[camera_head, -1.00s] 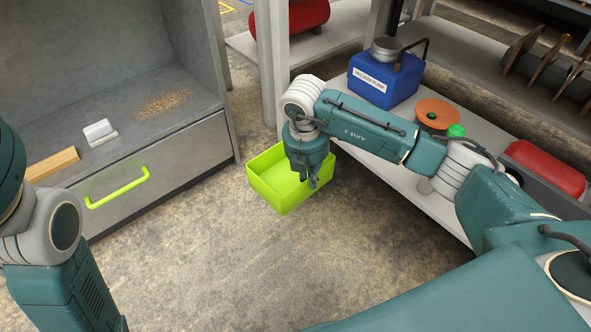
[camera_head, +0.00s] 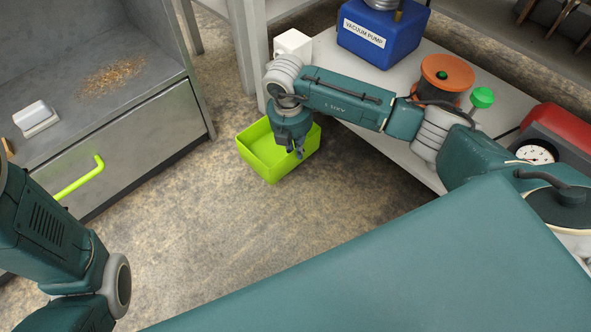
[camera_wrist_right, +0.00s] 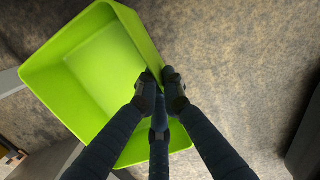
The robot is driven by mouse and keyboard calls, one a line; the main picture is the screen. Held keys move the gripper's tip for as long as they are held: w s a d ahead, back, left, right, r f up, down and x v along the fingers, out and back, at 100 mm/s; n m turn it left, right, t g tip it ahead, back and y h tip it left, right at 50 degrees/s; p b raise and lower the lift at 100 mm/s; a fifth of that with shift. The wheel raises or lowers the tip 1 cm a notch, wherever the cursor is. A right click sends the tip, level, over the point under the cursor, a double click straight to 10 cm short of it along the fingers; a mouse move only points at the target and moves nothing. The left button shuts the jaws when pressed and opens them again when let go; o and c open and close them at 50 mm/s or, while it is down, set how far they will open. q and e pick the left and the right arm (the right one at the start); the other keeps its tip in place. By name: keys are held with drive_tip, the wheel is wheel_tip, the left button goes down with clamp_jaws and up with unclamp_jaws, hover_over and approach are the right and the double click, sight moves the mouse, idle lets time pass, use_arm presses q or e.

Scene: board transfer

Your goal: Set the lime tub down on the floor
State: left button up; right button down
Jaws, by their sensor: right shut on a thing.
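The lime tub (camera_head: 258,152) is an open, empty box below my right arm in the head view. My right gripper (camera_head: 299,152) is shut on the tub's near right wall. In the right wrist view the fingertips (camera_wrist_right: 160,88) pinch the rim of the tub (camera_wrist_right: 95,75), which is roughly upright. The floor (camera_head: 235,230) lies below it; I cannot tell whether the tub's base touches it. My left arm shows at the left edge of the head view, but its gripper is out of view.
A grey cabinet with a drawer and green handle (camera_head: 80,179) stands left, with a white block (camera_head: 36,117) on it. A low shelf at right holds a blue vacuum pump (camera_head: 380,35), an orange reel (camera_head: 447,72) and a red-topped gauge unit (camera_head: 540,150). The floor in front is clear.

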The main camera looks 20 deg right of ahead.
sight(296, 163)
wheel_tip(296, 163, down, 7)
drive_tip(key=b, duration=0.4)
drive_tip(key=shift+r, duration=0.2)
drive_tip(key=shift+f, duration=0.15)
drive_tip(key=c, duration=1.9)
unclamp_jaws()
